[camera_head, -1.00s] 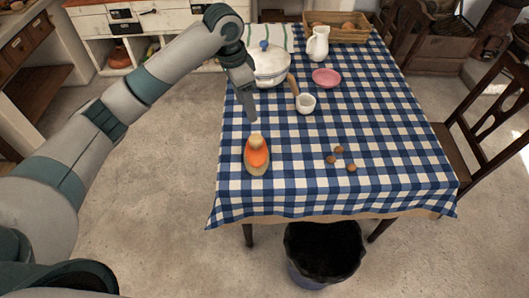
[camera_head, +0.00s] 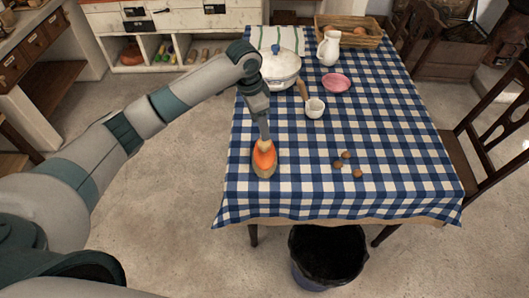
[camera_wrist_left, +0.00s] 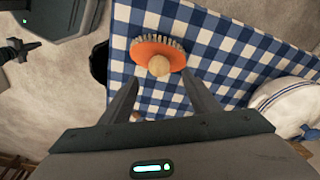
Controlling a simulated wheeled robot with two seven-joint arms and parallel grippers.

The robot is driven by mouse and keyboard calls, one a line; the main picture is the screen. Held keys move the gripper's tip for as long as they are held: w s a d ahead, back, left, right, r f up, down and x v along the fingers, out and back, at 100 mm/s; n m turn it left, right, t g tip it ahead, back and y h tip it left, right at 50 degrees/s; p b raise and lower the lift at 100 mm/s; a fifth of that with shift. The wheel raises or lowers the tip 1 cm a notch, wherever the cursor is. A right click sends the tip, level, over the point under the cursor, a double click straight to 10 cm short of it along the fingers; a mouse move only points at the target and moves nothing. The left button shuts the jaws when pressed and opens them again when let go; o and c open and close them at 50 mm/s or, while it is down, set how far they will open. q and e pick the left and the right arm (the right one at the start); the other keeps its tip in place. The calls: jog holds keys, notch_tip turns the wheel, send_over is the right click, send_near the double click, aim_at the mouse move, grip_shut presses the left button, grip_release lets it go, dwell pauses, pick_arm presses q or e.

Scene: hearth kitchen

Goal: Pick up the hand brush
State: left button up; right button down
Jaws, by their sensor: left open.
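The hand brush (camera_head: 264,161) lies on the checked tablecloth near the table's left edge. It has an orange body, a pale round knob and light bristles at its rim. In the left wrist view the brush (camera_wrist_left: 147,49) is ahead of the fingers, its knob between their lines. My left gripper (camera_head: 265,138) is just above the knob, pointing down. In the wrist view the left gripper (camera_wrist_left: 160,92) is open, with nothing between its fingers. My right gripper is not in view.
The blue and white checked table (camera_head: 305,195) bears a white lidded pot (camera_head: 280,72), a small white cup with a wooden handle (camera_head: 315,108), a pink plate (camera_head: 336,83), a white jug (camera_head: 329,48) and several small brown nuts (camera_head: 346,155). A dark bin (camera_head: 328,257) stands below the front edge.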

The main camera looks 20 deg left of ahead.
aim_at(265, 143)
pick_arm(q)
jog(key=shift+w+d+f+p, duration=0.15)
jog(key=shift+f+p, duration=0.1)
jog(key=shift+f, duration=0.95)
jog(key=shift+w+d+f+p, duration=0.1)
jog(key=shift+f+p, duration=0.15)
jog(key=shift+f, duration=0.9)
jog(key=shift+d+f+p, duration=0.1)
jog(key=shift+f+p, duration=0.35)
jog(key=shift+p, duration=0.05)
jog(key=f, duration=0.1)
jog(key=f+p, duration=0.1)
jog(key=f, duration=0.1)
jog(key=shift+w+d, duration=0.1)
jog(key=shift+d, duration=0.15)
jog(key=shift+w+d+f+p, duration=0.1)
jog(key=shift+f+p, duration=0.25)
jog(key=shift+f, duration=0.25)
grip_shut()
